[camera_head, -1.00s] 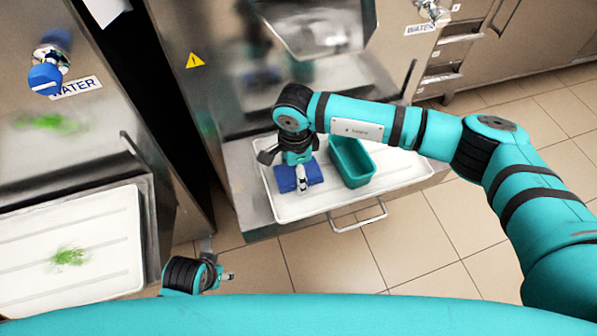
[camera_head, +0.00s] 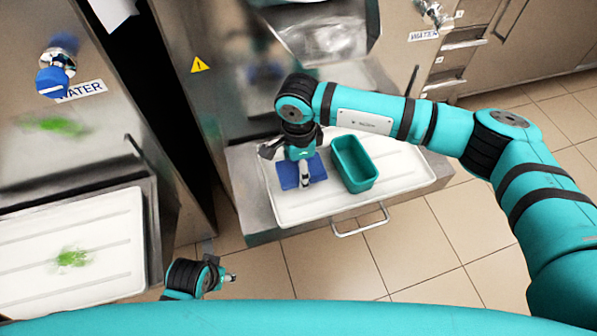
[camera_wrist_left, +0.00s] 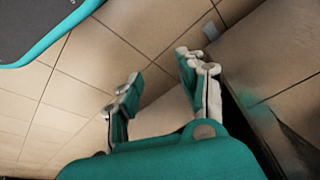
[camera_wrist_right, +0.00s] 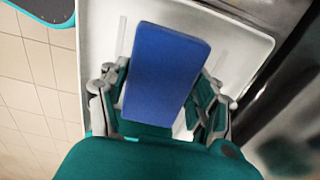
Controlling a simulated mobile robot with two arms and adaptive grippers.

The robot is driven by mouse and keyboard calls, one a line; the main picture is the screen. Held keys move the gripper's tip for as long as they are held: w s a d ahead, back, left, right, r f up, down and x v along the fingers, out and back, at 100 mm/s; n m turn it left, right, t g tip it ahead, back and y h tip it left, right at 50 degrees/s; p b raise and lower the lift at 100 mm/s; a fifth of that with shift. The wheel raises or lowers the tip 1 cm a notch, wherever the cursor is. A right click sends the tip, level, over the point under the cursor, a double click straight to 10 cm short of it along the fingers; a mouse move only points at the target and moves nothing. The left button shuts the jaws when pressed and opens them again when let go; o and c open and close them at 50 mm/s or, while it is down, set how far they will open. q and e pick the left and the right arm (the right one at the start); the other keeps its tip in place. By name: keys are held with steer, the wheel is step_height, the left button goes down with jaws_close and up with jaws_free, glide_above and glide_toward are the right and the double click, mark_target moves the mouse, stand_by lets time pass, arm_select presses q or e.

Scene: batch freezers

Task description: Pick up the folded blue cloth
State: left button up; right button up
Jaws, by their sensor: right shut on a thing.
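The folded blue cloth (camera_head: 290,176) lies at the left end of the white tray (camera_head: 288,212). In the right wrist view the cloth (camera_wrist_right: 165,70) is a flat blue rectangle between the fingers. My right gripper (camera_head: 304,180) points down over the cloth and is shut on it; the gripper also shows in the right wrist view (camera_wrist_right: 160,105). Part of the cloth is hidden under the gripper. My left gripper (camera_head: 229,278) hangs low over the floor, away from the cloth. In the left wrist view it (camera_wrist_left: 160,90) is open and empty.
A teal open container (camera_head: 366,182) stands on the same tray, right of the cloth. A metal handle (camera_head: 358,225) sticks out below the tray. At the left, another white tray (camera_head: 110,225) bears a green smear (camera_head: 72,258). Tiled floor lies in front.

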arm_select(q)
steer(key=shift+s+f, duration=0.2)
steer(key=shift+f, duration=0.75)
arm_select(e)
steer(key=s+r, duration=0.1)
steer(key=s, duration=1.5)
steer(key=shift+r, duration=0.25)
steer(key=shift+d, duration=0.1)
